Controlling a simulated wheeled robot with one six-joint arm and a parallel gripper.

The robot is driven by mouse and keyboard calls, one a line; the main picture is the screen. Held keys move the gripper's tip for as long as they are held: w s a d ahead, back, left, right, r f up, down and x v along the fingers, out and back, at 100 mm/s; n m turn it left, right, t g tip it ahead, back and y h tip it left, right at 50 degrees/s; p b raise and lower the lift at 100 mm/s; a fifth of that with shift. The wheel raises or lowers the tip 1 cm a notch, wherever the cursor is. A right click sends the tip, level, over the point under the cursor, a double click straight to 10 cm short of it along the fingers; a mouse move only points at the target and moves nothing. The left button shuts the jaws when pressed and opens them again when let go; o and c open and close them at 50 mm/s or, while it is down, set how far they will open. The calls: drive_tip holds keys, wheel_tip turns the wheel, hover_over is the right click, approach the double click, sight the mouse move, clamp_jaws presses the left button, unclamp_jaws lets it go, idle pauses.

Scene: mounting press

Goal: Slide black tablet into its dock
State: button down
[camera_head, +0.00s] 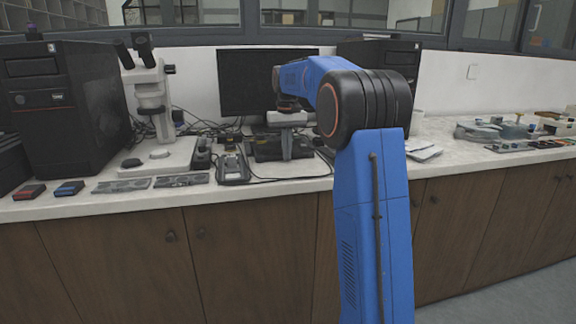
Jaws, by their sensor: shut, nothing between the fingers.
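A flat black item (267,149), which may be the black tablet or its dock, lies on the counter in front of the dark monitor. At this size I cannot tell which it is. My gripper (286,154) points down at this item from above, in front of its right part. The fingers look shut, with nothing seen between them. Whether the fingertips touch the item cannot be told. My blue arm hides part of the counter to the right. A grey and black device with a cradle-like shape (233,167) stands just left of the item.
A microscope (152,95) and a black computer tower (72,105) stand at the left. Cables run behind. A monitor (245,80) stands at the back.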

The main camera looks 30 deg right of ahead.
drive_tip(key=shift+w+d, duration=0.3)
drive_tip(key=shift+w, duration=0.65)
drive_tip(key=shift+w+d, duration=0.25)
drive_tip(key=shift+w, duration=0.7)
drive_tip(key=shift+w+d, duration=0.2)
drive_tip(key=shift+w, duration=0.6)
drive_tip(key=shift+s+r, duration=0.15)
drive_tip(key=shift+s, duration=0.05)
drive_tip(key=shift+s+a+r, duration=0.2)
drive_tip(key=shift+s+r, duration=0.15)
drive_tip(key=shift+s, duration=0.25)
drive_tip(key=shift+r, duration=3.5)
